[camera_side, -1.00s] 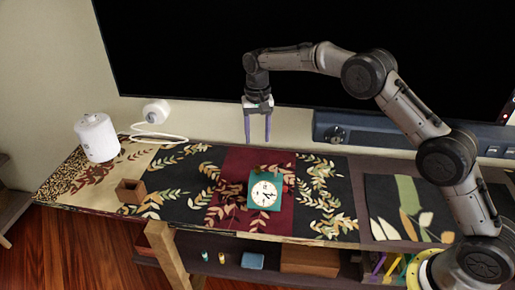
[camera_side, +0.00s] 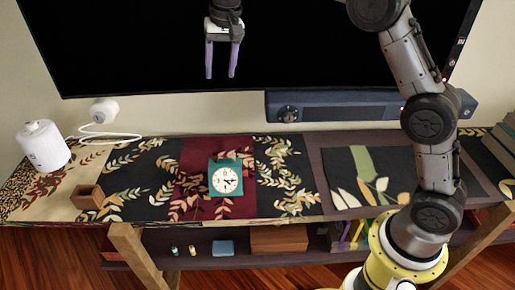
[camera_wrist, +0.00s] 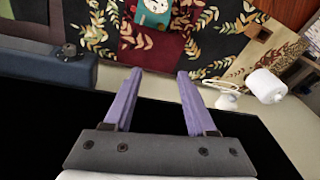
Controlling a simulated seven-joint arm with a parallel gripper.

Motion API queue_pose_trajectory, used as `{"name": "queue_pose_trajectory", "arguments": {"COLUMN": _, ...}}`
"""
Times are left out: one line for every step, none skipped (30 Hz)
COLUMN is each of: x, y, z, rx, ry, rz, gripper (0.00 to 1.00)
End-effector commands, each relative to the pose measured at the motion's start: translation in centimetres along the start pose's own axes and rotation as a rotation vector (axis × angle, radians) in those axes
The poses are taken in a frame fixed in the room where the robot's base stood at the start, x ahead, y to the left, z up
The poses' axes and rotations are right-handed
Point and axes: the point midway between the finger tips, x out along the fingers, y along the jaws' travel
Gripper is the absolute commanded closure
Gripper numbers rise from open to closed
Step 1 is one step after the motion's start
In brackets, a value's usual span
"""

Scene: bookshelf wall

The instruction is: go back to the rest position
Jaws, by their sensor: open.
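My gripper (camera_side: 222,60) is raised high in front of the dark screen in the side view, well above the shelf top. Its two purple fingers hang down, apart, with nothing between them. In the wrist view my gripper (camera_wrist: 157,85) also shows spread and empty fingers. The teal clock (camera_side: 226,178) with a pale round face lies on the dark red part of the patterned runner, below my gripper. It is partly cut off at the top of the wrist view (camera_wrist: 153,12).
A white canister (camera_side: 43,146) and a small brown box (camera_side: 87,197) stand at the left. A white device (camera_side: 104,110) with a cable is by the wall. A soundbar (camera_side: 340,106) lies under the large screen (camera_side: 130,50). Books (camera_side: 505,133) stand at the far right.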

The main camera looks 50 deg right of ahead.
Motion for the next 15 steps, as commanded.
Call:
{"name": "queue_pose_trajectory", "arguments": {"x": -2.6, "y": 1.0, "z": 0.9, "rx": -0.002, "ry": 0.026, "rz": -0.017, "gripper": 0.44}}
{"name": "queue_pose_trajectory", "arguments": {"x": -3.8, "y": 1.6, "z": 1.4, "rx": -0.005, "ry": 0.037, "rz": -0.024, "gripper": 0.44}}
{"name": "queue_pose_trajectory", "arguments": {"x": -5.3, "y": 2.4, "z": 2.3, "rx": -0.01, "ry": 0.053, "rz": -0.033, "gripper": 0.44}}
{"name": "queue_pose_trajectory", "arguments": {"x": -6.4, "y": 3.0, "z": 2.9, "rx": -0.015, "ry": 0.063, "rz": -0.04, "gripper": 0.44}}
{"name": "queue_pose_trajectory", "arguments": {"x": -7.3, "y": 3.6, "z": 3.6, "rx": -0.022, "ry": 0.074, "rz": -0.046, "gripper": 0.44}}
{"name": "queue_pose_trajectory", "arguments": {"x": -8.6, "y": 4.4, "z": 4.6, "rx": -0.03, "ry": 0.091, "rz": -0.055, "gripper": 0.44}}
{"name": "queue_pose_trajectory", "arguments": {"x": -9.5, "y": 5.1, "z": 5.3, "rx": -0.038, "ry": 0.102, "rz": -0.061, "gripper": 0.44}}
{"name": "queue_pose_trajectory", "arguments": {"x": -10.2, "y": 5.8, "z": 6.2, "rx": -0.047, "ry": 0.112, "rz": -0.067, "gripper": 0.44}}
{"name": "queue_pose_trajectory", "arguments": {"x": -11.2, "y": 6.7, "z": 7.3, "rx": -0.057, "ry": 0.128, "rz": -0.075, "gripper": 0.44}}
{"name": "queue_pose_trajectory", "arguments": {"x": -11.9, "y": 7.3, "z": 8.1, "rx": -0.067, "ry": 0.14, "rz": -0.08, "gripper": 0.44}}
{"name": "queue_pose_trajectory", "arguments": {"x": -12.4, "y": 8.1, "z": 9.0, "rx": -0.077, "ry": 0.15, "rz": -0.084, "gripper": 0.44}}
{"name": "queue_pose_trajectory", "arguments": {"x": -13.1, "y": 9.0, "z": 10.2, "rx": -0.09, "ry": 0.164, "rz": -0.09, "gripper": 0.44}}
{"name": "queue_pose_trajectory", "arguments": {"x": -13.5, "y": 9.8, "z": 11.2, "rx": -0.101, "ry": 0.175, "rz": -0.094, "gripper": 0.44}}
{"name": "queue_pose_trajectory", "arguments": {"x": -13.8, "y": 10.5, "z": 12.2, "rx": -0.112, "ry": 0.185, "rz": -0.098, "gripper": 0.44}}
{"name": "queue_pose_trajectory", "arguments": {"x": -14.2, "y": 11.5, "z": 13.5, "rx": -0.128, "ry": 0.199, "rz": -0.102, "gripper": 0.44}}
